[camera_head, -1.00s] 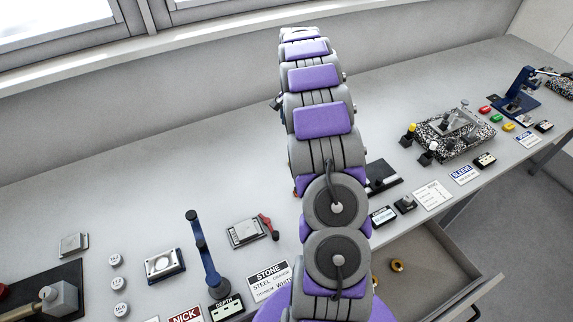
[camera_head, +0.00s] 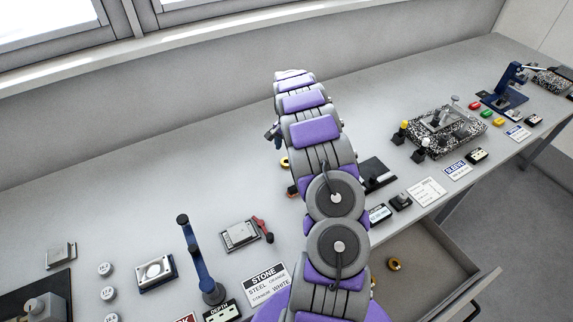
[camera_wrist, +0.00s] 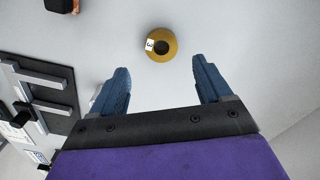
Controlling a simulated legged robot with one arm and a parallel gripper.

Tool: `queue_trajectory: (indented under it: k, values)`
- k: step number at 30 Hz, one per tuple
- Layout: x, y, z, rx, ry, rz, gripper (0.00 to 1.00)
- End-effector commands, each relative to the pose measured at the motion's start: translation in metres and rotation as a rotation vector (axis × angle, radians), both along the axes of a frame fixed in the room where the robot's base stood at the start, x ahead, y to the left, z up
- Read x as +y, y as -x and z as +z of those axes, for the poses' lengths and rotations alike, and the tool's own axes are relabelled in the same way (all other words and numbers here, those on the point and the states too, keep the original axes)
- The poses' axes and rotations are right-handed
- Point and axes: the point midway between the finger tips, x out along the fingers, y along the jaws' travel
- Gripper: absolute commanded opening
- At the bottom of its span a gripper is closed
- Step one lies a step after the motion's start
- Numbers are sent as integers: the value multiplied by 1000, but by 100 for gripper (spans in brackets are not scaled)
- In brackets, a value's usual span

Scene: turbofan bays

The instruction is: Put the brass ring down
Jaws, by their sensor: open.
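A brass ring (camera_wrist: 174,44) with a small white numbered tag lies flat on the grey bench top in the wrist view. It is just beyond the fingertips and apart from them. My gripper (camera_wrist: 160,72) is open, its two blue fingers spread with nothing between them. In the head view, a yellow ring (camera_head: 284,162) shows partly at the left edge of my arm, which hides the rest. Another brass ring (camera_head: 393,265) lies in the open drawer (camera_head: 430,262). My arm hides most of the gripper in the head view.
A black plate with metal bars (camera_wrist: 40,90) lies left of the gripper in the wrist view. A blue upright post (camera_head: 194,255), a small grey tray (camera_head: 240,235) and a STONE card (camera_head: 265,287) stand nearer. The bench's back left is clear.

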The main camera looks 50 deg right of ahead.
Motion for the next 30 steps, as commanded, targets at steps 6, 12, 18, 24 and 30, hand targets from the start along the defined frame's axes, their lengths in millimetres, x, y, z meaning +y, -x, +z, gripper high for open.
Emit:
queue_trajectory:
  k: [6, 12, 18, 24, 30]
  values:
    - [1, 0, -13, 0, 0, -2, 78]
    - [6, -2, -42, 0, -2, 0, 78]
    - [6, -3, -59, -2, -2, -1, 78]
    - [7, -3, -59, -2, -1, -1, 78]
    - [7, -3, -59, -2, -1, -1, 64]
